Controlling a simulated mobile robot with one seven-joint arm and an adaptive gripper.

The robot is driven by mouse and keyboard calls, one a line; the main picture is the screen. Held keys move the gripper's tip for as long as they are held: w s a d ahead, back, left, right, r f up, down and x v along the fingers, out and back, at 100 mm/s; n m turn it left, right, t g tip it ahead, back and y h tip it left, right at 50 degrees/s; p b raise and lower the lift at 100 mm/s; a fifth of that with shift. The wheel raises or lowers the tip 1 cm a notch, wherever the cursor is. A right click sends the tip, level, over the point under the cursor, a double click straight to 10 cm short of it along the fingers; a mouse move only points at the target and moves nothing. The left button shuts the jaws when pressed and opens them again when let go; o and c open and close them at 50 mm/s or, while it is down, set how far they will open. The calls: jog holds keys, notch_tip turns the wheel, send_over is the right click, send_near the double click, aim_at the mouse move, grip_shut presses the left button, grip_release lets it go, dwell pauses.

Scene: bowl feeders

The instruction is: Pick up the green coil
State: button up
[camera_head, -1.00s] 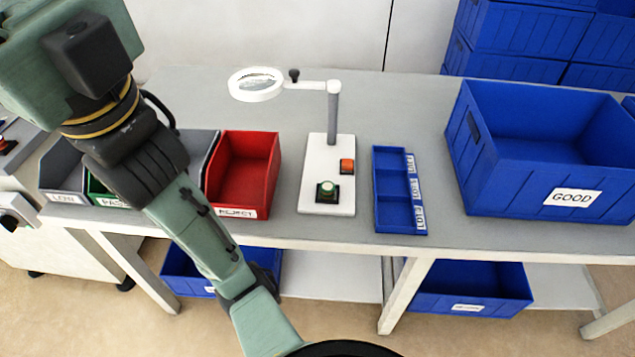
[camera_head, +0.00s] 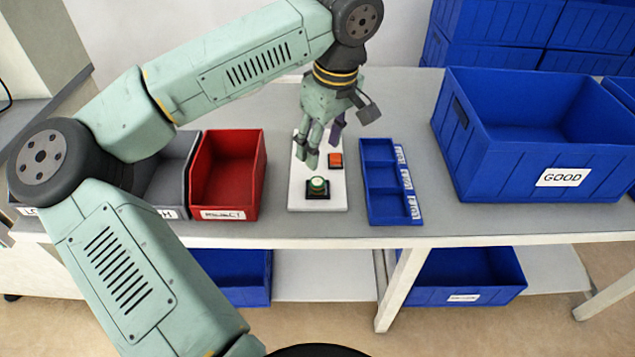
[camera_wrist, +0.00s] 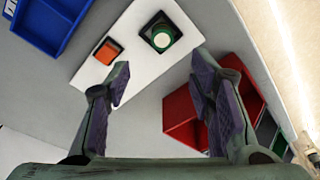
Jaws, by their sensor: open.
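The green coil (camera_head: 317,186) is a small round piece with a pale top on a black square base. It sits near the front of a white board on the table. It also shows in the wrist view (camera_wrist: 161,38), beyond my fingertips. My gripper (camera_head: 322,155) is open and empty above the board, a little behind and above the coil. In the wrist view my gripper (camera_wrist: 160,80) has its two fingers spread wide, with the coil ahead of the gap between them and untouched.
An orange block (camera_head: 335,160) sits on the white board (camera_head: 300,200) beside the coil. A red bin (camera_head: 260,165) stands left, a blue divided tray (camera_head: 392,221) right, and a large blue GOOD bin (camera_head: 490,185) farther right. My gripper hides most of the magnifier stand.

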aim_at(318, 182)
notch_tip(318, 182, down, 4)
jog(key=shift+w+a+r, duration=0.15)
jog(key=shift+r, duration=0.05)
jog(key=shift+a+f+p, duration=0.15)
jog(key=shift+f+p, duration=0.95)
jog(key=shift+f, duration=1.7)
grip_shut()
